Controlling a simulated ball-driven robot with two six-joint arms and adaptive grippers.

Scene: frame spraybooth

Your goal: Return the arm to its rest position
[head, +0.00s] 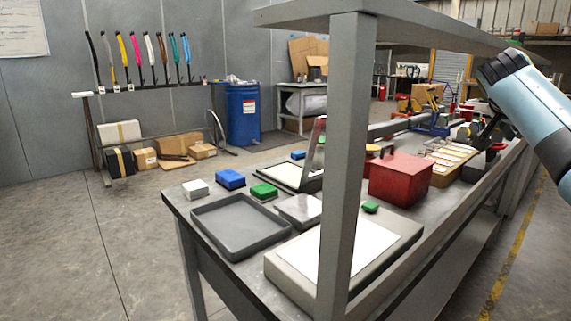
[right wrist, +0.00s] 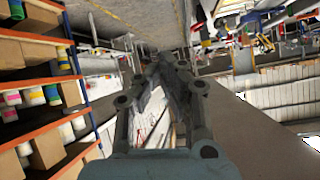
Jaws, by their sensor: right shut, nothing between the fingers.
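My right arm (head: 528,92) comes in from the right edge of the head view, raised over the far right part of the workbench. Its dark right gripper (head: 484,138) points down and left there, small and partly lost against the clutter behind it. In the right wrist view the right gripper (right wrist: 172,72) is seen from behind, with its fingertips together and nothing held between them. It appears apart from the objects on the bench. My left gripper shows in neither view.
The grey workbench (head: 180,207) carries a grey tray (head: 207,238), a red box (head: 400,180), and blue (head: 230,179) and green blocks (head: 263,191). A grey frame post (head: 345,160) stands close in front. A blue barrel (head: 243,115) stands behind. Orange shelving (right wrist: 60,75) shows in the wrist view. Open floor lies left.

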